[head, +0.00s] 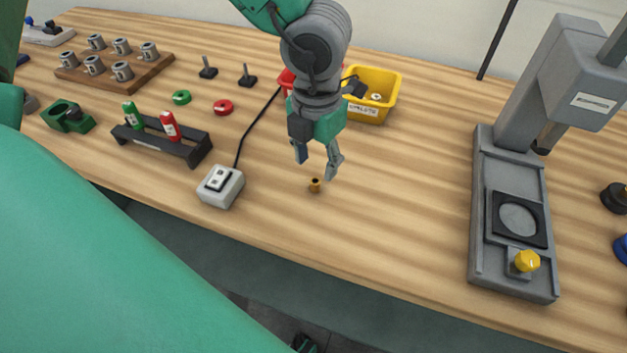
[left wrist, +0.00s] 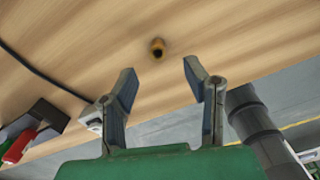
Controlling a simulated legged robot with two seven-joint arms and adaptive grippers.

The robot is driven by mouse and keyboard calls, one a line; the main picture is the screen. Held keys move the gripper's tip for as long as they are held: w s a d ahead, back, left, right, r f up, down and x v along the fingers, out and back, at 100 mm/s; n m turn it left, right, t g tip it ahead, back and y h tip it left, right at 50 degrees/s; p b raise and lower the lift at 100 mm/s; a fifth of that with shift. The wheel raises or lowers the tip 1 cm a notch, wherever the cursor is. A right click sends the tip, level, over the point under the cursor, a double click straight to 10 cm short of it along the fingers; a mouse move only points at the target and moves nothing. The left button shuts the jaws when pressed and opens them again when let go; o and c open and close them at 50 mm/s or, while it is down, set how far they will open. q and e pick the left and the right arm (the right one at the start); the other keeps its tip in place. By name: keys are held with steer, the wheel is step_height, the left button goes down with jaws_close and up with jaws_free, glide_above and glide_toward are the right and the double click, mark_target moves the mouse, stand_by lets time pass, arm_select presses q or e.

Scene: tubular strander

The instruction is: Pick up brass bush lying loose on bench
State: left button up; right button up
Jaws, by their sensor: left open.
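The brass bush (head: 315,185) is a small gold ring standing on the wooden bench (head: 400,220), near the middle of the head view. In the left wrist view the bush (left wrist: 157,48) shows its dark bore and lies beyond the fingertips, roughly centred between them. My left gripper (head: 317,168) is open and empty, above the bench and just behind the bush in the head view. Its two fingers are apart in the left wrist view (left wrist: 160,80), and neither is seen touching the bush. My right gripper cannot be made out.
A grey switch box (head: 221,187) with a black cable stands left of the bush. A yellow bin (head: 372,95) and a red bin are behind my gripper. A grey press (head: 510,220) stands to the right. The bench around the bush is clear.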

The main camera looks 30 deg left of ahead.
mark_target(317, 182)
arm_select(q)
steer(key=shift+w+d+f, duration=0.1)
steer(key=shift+d+f, duration=0.3)
steer(key=shift+f, duration=0.4)
steer(key=f, duration=0.2)
steer(key=a+f+b, duration=0.1)
steer(key=f, duration=0.1)
steer(key=shift+a+f+b, duration=0.2)
steer(key=shift+f+b, duration=0.1)
steer(key=shift+f, duration=0.05)
steer(key=shift+a+f, duration=0.1)
steer(key=shift+c, duration=0.4)
steer(key=shift+d, duration=0.25)
steer(key=c, duration=0.6)
steer(key=shift+d, duration=0.2)
jaws_close()
arm_select(e)
steer(key=shift+d+f, duration=0.2)
steer(key=shift+f, duration=0.35)
steer(key=shift+d+f, duration=0.2)
steer(key=shift+f, duration=0.3)
